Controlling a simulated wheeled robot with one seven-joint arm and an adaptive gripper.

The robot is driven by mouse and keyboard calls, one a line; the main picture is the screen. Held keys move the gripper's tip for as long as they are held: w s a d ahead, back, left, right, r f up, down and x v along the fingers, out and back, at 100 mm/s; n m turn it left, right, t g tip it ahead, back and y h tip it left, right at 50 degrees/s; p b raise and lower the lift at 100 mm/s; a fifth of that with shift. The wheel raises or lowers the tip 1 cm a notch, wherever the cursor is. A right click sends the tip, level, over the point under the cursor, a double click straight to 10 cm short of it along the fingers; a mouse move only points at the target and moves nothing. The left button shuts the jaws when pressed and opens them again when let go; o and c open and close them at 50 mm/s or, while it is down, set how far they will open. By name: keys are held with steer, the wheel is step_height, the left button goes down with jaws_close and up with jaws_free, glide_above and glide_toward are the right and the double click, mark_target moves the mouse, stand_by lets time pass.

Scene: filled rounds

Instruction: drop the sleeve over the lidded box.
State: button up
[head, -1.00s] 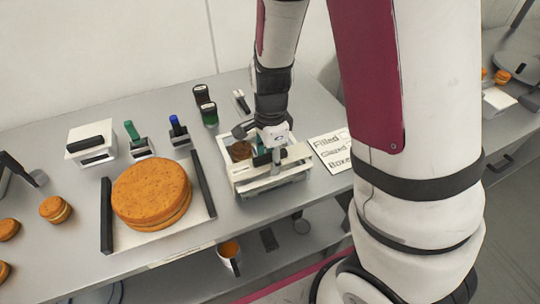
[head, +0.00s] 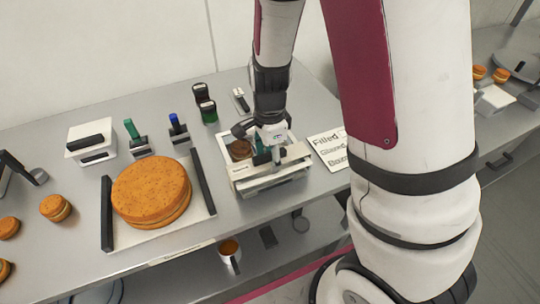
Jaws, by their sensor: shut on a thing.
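My gripper (head: 268,155) points down at the middle of the bench, shut on the pale sleeve (head: 245,172), whose wall shows below and beside the fingers. The sleeve is at the pale box (head: 280,183), low over it or around it; I cannot tell how far it is down. The fingertips and the grip itself are largely hidden by the wrist. A brown round (head: 240,149) shows just behind the sleeve, left of the gripper.
A large orange cake (head: 151,190) lies on a board between two dark bars to the left. A lettered card (head: 329,150) lies right of the box.

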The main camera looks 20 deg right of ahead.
steer(key=shift+o, duration=0.2)
steer(key=shift+f, duration=0.4)
steer(key=o, duration=1.5)
steer(key=shift+w, duration=0.15)
steer(key=shift+o, duration=0.2)
steer(key=shift+r, duration=0.1)
steer(key=o, duration=0.5)
steer(key=shift+r, duration=0.15)
steer(key=shift+r+p, duration=1.9)
steer(key=shift+r, duration=0.45)
steer(key=shift+r+p, duration=0.6)
steer(key=shift+r, duration=0.5)
